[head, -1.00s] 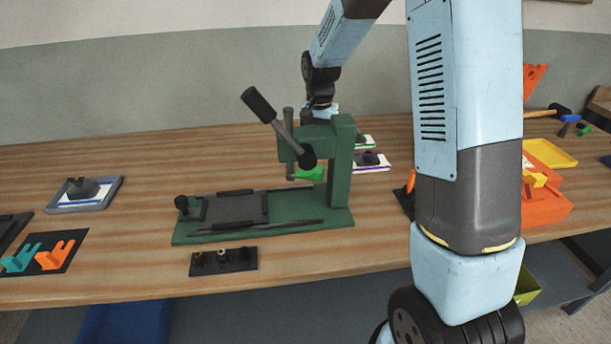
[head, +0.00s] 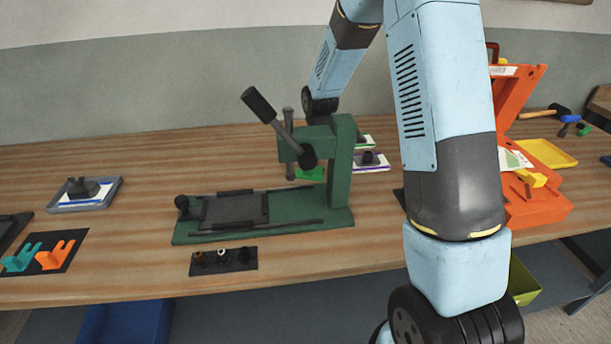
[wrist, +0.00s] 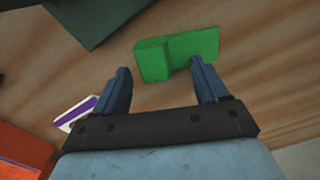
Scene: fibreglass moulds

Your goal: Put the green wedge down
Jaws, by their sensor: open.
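The green wedge (wrist: 190,47) lies on the wooden table in the wrist view, a bright green block with a taller left part and a flatter right part. In the head view only a small part of it (head: 312,173) shows behind the press. My gripper (wrist: 161,68) is open in the wrist view, its two fingers apart with the wedge at and just beyond the fingertips. I cannot tell whether the right fingertip touches the wedge. In the head view my gripper is hidden behind the press.
The dark green press (head: 340,175) stands in front of my gripper; its edge shows in the wrist view (wrist: 95,18). A white card with a purple stripe (wrist: 80,112) lies to the left. An orange stand (head: 535,205) is at the right. Bare table lies around the wedge.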

